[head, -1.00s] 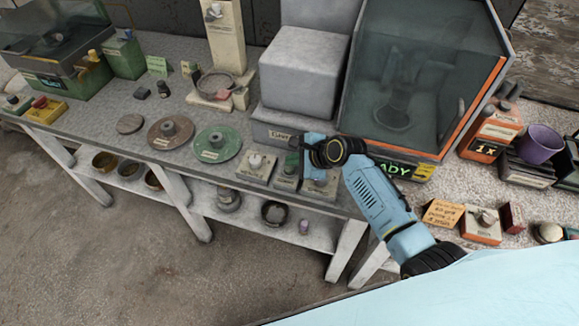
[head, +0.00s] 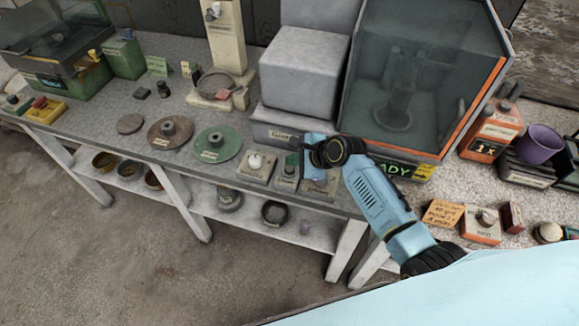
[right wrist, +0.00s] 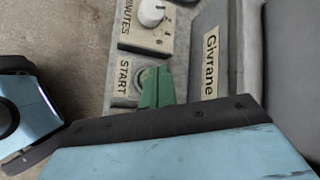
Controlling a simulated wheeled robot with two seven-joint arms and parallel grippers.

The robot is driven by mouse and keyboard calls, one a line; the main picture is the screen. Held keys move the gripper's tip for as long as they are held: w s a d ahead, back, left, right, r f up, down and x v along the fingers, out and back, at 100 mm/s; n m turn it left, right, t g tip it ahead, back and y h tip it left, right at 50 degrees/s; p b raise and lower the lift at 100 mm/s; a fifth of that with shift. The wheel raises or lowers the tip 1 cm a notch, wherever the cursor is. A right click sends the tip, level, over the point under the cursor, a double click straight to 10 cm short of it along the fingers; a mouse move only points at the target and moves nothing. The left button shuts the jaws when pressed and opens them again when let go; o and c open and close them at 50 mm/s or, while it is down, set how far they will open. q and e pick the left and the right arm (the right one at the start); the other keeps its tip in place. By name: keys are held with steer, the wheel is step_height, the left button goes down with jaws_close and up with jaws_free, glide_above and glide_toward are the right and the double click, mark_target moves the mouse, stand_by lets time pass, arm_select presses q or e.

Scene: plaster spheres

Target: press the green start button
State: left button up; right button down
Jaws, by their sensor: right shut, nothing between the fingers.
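The start control is a small beige box (head: 286,184) at the bench's front edge, marked START in the right wrist view (right wrist: 123,78). Its button (right wrist: 138,74) shows there only as a bit of ring and green edge; my fingers cover the rest. My right gripper (head: 291,160) is shut and empty, its green fingers pointing down over this box. In the right wrist view the closed fingertips (right wrist: 152,88) lie over the button; I cannot tell whether they touch it. My left gripper is not in view.
A box with a white knob (head: 255,162), marked MINUTES, stands just left of the start box. Another labelled box (head: 320,186) is close on the right. The grey Givrane machine (head: 303,72) rises behind, beside a glass-fronted cabinet (head: 425,75). A green disc (head: 228,150) lies farther left.

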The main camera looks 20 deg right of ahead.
steer(key=shift+f, duration=0.15)
steer(key=shift+f, duration=0.25)
